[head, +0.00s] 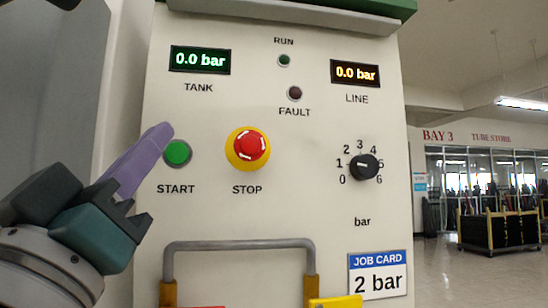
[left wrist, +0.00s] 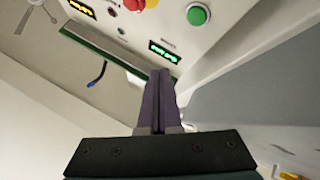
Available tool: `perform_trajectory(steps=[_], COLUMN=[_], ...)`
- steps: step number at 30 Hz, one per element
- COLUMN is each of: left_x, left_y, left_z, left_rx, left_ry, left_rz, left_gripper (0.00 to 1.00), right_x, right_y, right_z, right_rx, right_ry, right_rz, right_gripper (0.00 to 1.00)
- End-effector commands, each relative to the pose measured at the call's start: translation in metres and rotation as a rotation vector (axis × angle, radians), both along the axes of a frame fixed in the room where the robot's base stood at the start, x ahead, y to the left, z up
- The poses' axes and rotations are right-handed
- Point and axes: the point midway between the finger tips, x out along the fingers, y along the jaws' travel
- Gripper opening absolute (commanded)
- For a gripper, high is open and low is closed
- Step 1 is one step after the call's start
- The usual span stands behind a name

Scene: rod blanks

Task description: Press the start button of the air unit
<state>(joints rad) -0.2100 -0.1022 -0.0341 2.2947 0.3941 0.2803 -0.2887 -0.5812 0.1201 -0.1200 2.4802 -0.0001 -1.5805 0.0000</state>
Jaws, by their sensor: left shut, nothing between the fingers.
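The green START button (head: 177,152) sits at the left of the air unit's pale panel (head: 300,215); it also shows at the top of the left wrist view (left wrist: 198,14). My left gripper (head: 166,130) has purple fingers, shut together with nothing between them. In the head view their tips are just up and left of the button. In the left wrist view the fingertips (left wrist: 160,73) appear apart from the button. The TANK display (head: 200,60) and LINE display (head: 355,73) both read 0.0 bar. My right gripper is not in view.
The red STOP button (head: 251,146) on its yellow base is right of START. A black pressure knob (head: 363,167), dark RUN lamp (head: 285,61) and FAULT lamp (head: 295,93) are also on the panel. A grey handle (head: 240,244) stands out below. The job card (head: 379,275) reads 2 bar.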

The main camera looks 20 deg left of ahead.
Motion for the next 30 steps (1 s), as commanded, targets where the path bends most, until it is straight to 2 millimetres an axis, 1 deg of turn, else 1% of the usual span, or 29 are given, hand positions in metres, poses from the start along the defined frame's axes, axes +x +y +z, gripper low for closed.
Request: perform_trajectory(steps=[5,12,18,24,30], left_x=[0.014,0.044,0.063,0.072,0.073], left_y=[0.008,0.027,0.038,0.044,0.045], left_z=[0.000,-0.001,-0.001,0.000,0.000], left_rx=[0.004,0.002,0.002,0.001,0.000], left_ry=[-0.003,-0.002,-0.001,0.001,0.001], left_rz=[0.000,0.000,0.000,0.000,0.000], left_gripper=[0.00,0.00,0.00,0.00,0.00], right_x=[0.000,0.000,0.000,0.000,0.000], right_y=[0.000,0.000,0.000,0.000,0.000], right_z=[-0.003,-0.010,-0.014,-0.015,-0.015], right_rx=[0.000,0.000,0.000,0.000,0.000], right_ry=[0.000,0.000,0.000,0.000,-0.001], right_rz=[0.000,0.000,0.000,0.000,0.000], right_gripper=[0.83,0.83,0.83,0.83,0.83])
